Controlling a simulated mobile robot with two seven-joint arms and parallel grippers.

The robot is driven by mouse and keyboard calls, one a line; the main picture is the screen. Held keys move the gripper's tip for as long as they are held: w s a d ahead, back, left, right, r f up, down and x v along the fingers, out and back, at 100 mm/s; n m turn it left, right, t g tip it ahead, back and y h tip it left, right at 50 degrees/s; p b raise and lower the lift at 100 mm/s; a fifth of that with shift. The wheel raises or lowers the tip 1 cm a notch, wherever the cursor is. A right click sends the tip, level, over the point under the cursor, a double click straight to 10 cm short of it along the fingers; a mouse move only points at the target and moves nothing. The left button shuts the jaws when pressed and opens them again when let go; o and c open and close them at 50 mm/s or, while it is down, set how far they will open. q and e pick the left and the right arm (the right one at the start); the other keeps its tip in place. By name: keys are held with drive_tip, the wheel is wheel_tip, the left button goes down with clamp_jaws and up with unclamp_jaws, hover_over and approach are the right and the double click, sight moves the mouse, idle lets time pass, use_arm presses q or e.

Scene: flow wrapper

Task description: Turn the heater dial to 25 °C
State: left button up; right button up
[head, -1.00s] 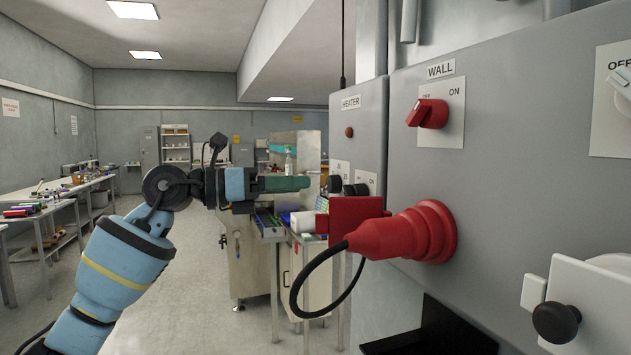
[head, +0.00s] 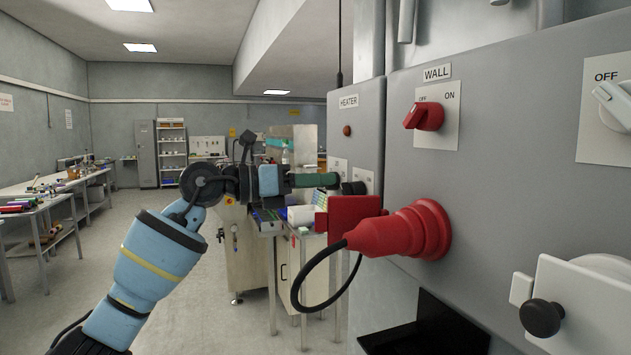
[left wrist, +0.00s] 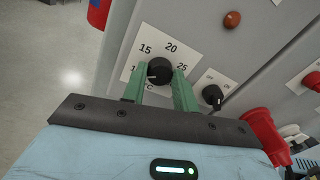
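The heater dial (left wrist: 159,71) is a black round knob on a white plate marked 15, 20 and 25, with a lower number partly covered. A pale mark on the knob seems to point to the lower left, away from 25. My left gripper (left wrist: 160,74) has its two green fingers on either side of the knob, open; I cannot tell whether they touch it. In the head view my left gripper (head: 318,180) reaches the panel under the HEATER label (head: 348,101), and its fingers partly hide the dial. My right gripper is not in view.
A second black knob (left wrist: 213,95) sits close to the right of the dial. A red plug (head: 405,232) with a black cable juts from the cabinet, near a red WALL switch (head: 427,116).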

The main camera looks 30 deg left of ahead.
use_arm(q)
drive_tip(key=shift+c, duration=0.7)
drive_tip(key=shift+m, duration=0.4)
drive_tip(key=shift+s+d+f+m+t+y+b, duration=0.1)
drive_tip(key=shift+m+t+y+b, duration=0.45)
drive_tip(key=shift+m, duration=5)
drive_tip(key=shift+d+f+m+g+y+b, duration=0.1)
drive_tip(key=shift+m+b, duration=0.9)
drive_tip(key=shift+m, duration=4.6)
drive_tip(key=shift+s+f+m+t+y+b, duration=0.2)
drive_tip(key=shift+m+b, duration=0.6)
drive_tip(key=shift+m, duration=4.75)
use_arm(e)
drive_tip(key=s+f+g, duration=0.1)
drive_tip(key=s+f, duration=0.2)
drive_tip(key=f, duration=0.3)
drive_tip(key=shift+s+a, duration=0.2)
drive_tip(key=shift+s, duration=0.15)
use_arm(q)
drive_tip(key=shift+w+r, duration=0.1)
drive_tip(key=shift+w, duration=0.05)
